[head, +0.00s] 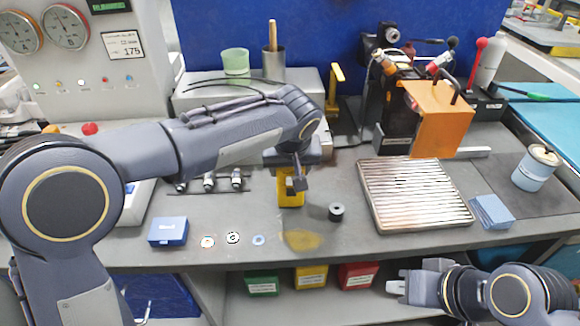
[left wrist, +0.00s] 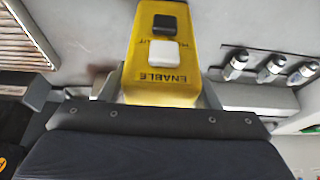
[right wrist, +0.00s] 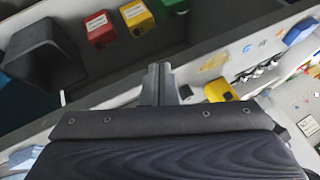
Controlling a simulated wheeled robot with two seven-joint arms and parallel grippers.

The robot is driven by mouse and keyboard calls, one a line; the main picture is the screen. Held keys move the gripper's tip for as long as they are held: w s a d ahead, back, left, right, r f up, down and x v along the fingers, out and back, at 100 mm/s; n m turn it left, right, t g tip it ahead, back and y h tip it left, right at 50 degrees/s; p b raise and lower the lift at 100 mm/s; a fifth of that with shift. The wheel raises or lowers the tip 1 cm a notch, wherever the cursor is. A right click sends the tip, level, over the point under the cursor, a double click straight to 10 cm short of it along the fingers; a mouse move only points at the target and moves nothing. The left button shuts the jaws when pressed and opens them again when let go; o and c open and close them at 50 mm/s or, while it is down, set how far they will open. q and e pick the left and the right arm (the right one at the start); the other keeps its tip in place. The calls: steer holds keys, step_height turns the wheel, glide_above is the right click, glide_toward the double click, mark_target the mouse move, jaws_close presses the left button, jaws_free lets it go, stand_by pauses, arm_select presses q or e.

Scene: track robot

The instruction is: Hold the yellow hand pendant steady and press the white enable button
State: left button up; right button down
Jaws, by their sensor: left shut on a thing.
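The yellow hand pendant (head: 291,199) is at the middle of the bench below my left gripper (head: 291,180). In the left wrist view the pendant (left wrist: 164,84) sits between the two fingers, and the left gripper is shut on it. Its face shows a black button (left wrist: 165,22), a white button (left wrist: 162,51) and the word ENABLE. The white button is uncovered. My right gripper (head: 397,287) is empty, low at the bench's front edge, apart from the pendant. In the right wrist view its fingers (right wrist: 160,83) are together, and the pendant (right wrist: 221,89) shows beyond them.
A blue box (head: 168,231) and small discs lie to the left. Green (head: 262,285), yellow (head: 311,277) and red (head: 357,275) bins stand below the bench top.

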mark_target(290, 182)
steer(key=w+a+f+n+g+h, duration=0.35)
steer(key=w+n+h, duration=0.25)
steer(key=n+h, duration=0.4)
steer(key=w+a+r+n+t+h, duration=0.2)
steer(key=a+r+n+t, duration=0.15)
steer(key=a, duration=0.35)
steer(key=w+a+r+n+t+h, duration=0.25)
steer(key=a+n+t, duration=0.2)
steer(key=a, duration=0.25)
steer(key=w+m, duration=0.1)
steer(key=w, duration=0.7)
steer(key=shift+a+r+t, duration=0.15)
steer(key=shift+r+t, duration=0.05)
steer(key=shift+t, duration=0.25)
steer(key=shift+w, duration=0.2)
stand_by(0.6)
steer(key=shift+w, duration=0.3)
